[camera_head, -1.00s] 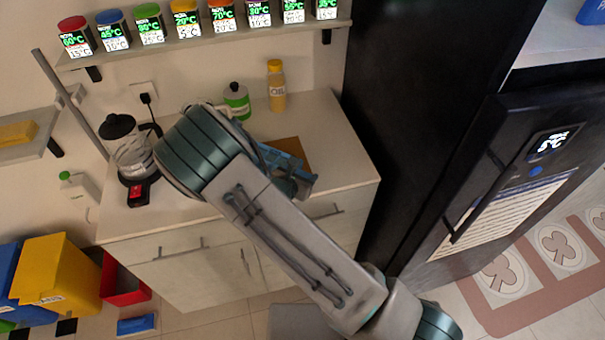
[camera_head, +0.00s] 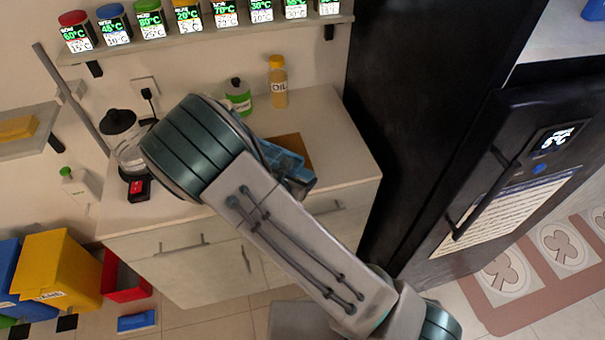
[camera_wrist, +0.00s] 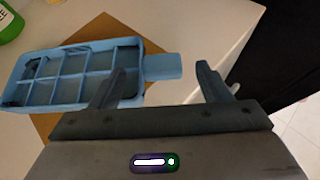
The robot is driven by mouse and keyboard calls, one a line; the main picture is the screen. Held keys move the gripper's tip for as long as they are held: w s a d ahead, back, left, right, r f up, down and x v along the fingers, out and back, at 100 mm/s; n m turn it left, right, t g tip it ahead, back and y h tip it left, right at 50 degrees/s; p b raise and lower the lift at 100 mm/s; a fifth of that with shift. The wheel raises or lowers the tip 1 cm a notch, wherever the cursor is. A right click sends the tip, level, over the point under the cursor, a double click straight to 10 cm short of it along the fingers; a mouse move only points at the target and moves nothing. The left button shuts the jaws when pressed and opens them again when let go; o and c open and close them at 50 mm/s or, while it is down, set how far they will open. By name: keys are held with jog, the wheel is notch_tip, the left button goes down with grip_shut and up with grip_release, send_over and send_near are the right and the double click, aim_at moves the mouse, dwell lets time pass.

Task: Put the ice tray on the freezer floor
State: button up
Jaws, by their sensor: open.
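The blue ice tray (camera_wrist: 70,75) lies on a brown board on the counter in the wrist view. It has several compartments and a short handle tab (camera_wrist: 163,67) on its right. My gripper (camera_wrist: 155,85) is open, its fingers apart, with the handle tab showing between and beyond the fingertips. I cannot tell whether a finger touches the tray. In the head view the tray (camera_head: 290,160) is partly hidden behind my arm. The black fridge-freezer (camera_head: 500,170) stands at the right with its door shut; its inside is hidden.
The counter (camera_head: 335,135) also holds an oil bottle (camera_head: 278,85), a green-labelled bottle (camera_head: 238,97) and a glass kettle (camera_head: 128,150). A shelf of spice jars runs above. The brown board (camera_wrist: 98,32) lies under the tray. The fridge side borders the counter's right.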

jog(key=v, duration=0.7)
jog(key=shift+s+b, duration=0.25)
jog(key=shift+b, duration=0.1)
